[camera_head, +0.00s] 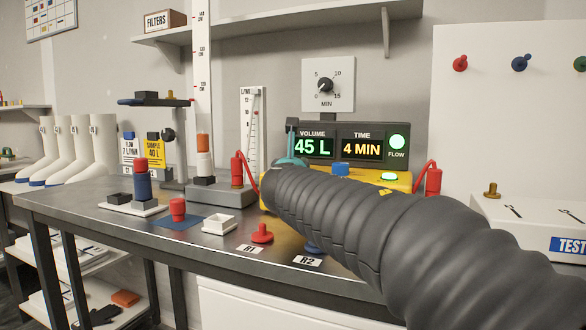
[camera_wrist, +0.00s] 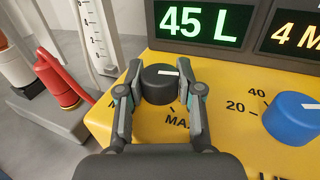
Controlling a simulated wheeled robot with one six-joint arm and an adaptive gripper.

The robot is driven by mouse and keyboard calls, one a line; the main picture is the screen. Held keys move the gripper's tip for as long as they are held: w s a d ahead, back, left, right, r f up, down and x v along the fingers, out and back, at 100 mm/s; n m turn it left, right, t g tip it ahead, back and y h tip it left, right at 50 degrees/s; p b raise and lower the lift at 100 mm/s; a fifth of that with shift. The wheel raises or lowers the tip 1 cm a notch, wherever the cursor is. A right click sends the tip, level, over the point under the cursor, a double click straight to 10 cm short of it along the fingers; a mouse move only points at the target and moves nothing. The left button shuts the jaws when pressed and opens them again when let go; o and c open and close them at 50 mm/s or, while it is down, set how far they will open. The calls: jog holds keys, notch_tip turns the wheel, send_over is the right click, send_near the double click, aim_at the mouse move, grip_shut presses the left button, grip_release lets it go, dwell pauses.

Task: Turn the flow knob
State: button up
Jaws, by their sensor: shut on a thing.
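A black round knob (camera_wrist: 160,88) with a white pointer mark sits on the yellow pump housing (camera_wrist: 225,125), between partly covered letters that start with M on the left and MA below. My gripper (camera_wrist: 160,80) has one finger on each side of this knob and is shut on it. The white pointer mark lies near the right finger. In the head view, my dark arm hides the knob and most of the gripper; only a teal part of my gripper (camera_head: 291,161) shows. A flow tube with a scale (camera_head: 253,130) stands left of the pump; its float reading is too small to tell.
A blue knob (camera_wrist: 292,118) with marks 20 and 40 sits right of the gripper. The display (camera_head: 340,146) reads 45 L and 4 MIN. A red fitting (camera_wrist: 62,80) stands close on the left.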

dwell(0.3)
jog(key=o, duration=1.2)
jog(key=s, duration=1.2)
